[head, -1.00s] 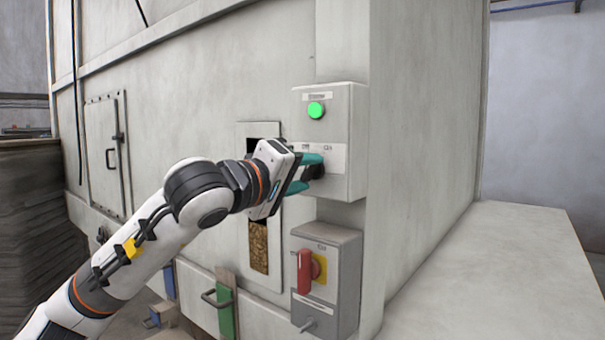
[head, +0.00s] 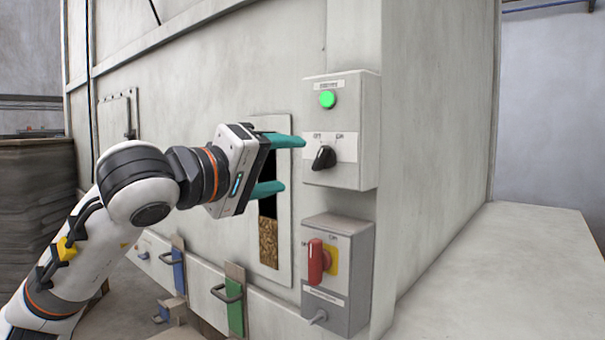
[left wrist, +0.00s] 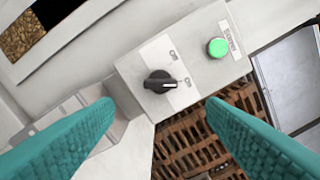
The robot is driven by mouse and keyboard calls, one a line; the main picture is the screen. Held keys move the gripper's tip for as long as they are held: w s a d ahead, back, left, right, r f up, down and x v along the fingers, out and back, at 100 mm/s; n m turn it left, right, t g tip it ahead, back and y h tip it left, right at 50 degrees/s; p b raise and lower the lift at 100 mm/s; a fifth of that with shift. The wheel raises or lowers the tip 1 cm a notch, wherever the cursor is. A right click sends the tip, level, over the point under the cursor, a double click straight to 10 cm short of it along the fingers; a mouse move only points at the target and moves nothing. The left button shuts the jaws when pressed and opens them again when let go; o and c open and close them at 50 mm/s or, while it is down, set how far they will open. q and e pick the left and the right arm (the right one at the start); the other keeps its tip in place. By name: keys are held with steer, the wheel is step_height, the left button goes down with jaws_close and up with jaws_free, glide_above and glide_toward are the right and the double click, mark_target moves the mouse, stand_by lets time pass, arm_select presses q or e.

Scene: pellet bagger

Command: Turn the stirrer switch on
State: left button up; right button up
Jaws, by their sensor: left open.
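The stirrer switch is a black rotary knob (head: 323,158) on the front of a grey box (head: 342,88). Its pointer is turned toward the "On" label, on the right in the head view. The left wrist view shows the knob (left wrist: 160,82) with its white mark facing "On". The green lamp (head: 327,99) above it is lit; it also shows in the left wrist view (left wrist: 217,47). My left gripper (head: 292,164) is open and empty, its teal fingers apart and clear of the knob, to its left in the head view. My right gripper is not in view.
Below is a second grey box with a red handle (head: 317,261) on a yellow plate. A slot window with pellets (head: 268,240) is behind my left gripper. Green (head: 236,300) and blue (head: 178,270) handled slides are lower left. A pale ledge (head: 500,270) lies at right.

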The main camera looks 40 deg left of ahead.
arm_select(q)
steer(key=s, duration=0.3)
steer(key=shift+s+a+b, duration=0.1)
steer(key=shift+s+b, duration=0.2)
steer(key=shift+s, duration=0.1)
steer(key=shift+f, duration=0.1)
